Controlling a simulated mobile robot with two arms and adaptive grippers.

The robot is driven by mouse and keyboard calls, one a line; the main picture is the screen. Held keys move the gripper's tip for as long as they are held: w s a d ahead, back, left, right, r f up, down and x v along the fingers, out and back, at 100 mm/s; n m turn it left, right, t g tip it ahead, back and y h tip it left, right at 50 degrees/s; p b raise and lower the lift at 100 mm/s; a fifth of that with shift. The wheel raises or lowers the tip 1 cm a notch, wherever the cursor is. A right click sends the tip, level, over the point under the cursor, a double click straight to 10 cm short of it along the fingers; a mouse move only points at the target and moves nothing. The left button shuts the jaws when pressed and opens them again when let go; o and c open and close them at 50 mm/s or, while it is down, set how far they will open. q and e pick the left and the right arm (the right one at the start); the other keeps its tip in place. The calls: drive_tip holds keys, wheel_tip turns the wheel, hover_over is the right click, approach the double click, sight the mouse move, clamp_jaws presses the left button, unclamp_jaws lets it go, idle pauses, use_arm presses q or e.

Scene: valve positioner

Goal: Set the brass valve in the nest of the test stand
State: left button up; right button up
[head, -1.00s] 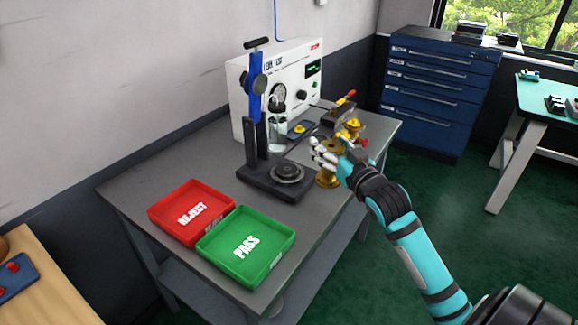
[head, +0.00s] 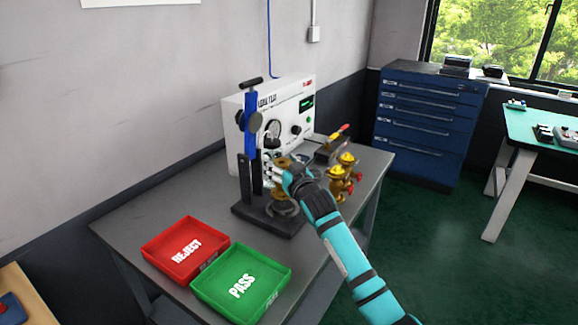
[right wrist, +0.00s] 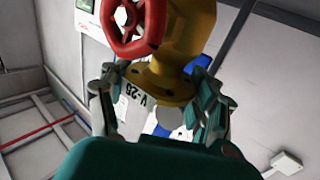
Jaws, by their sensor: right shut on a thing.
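My right gripper (head: 283,178) is shut on a brass valve (right wrist: 185,45) with a red handwheel (right wrist: 133,22). The marking V-25 shows on it in the right wrist view, where the fingers (right wrist: 155,108) close on it from both sides. In the head view, the fingers hide much of the held valve. The valve is over the round nest (head: 285,209) on the black base of the test stand (head: 249,135). I cannot tell whether valve and nest touch. My left gripper is not in view.
Other brass valves (head: 338,181) with red handwheels stand right of the stand. A white test box (head: 240,122) is behind it. The red REJECT tray (head: 158,249) and green PASS tray (head: 212,299) are in front. The left part of the grey table is clear.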

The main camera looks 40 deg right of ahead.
drive_tip(key=shift+f, duration=1.45)
drive_tip(key=o, duration=1.3)
drive_tip(key=shift+f, duration=0.3)
drive_tip(key=o, duration=0.4)
drive_tip(key=shift+s, duration=0.1)
drive_tip(key=shift+o, duration=0.2)
drive_tip(key=shift+r, duration=0.1)
drive_tip(key=shift+s, duration=0.1)
drive_tip(key=s+a, duration=0.2)
drive_tip(key=s, duration=0.9)
drive_tip(key=shift+s+a, duration=0.2)
drive_tip(key=shift+s, duration=0.1)
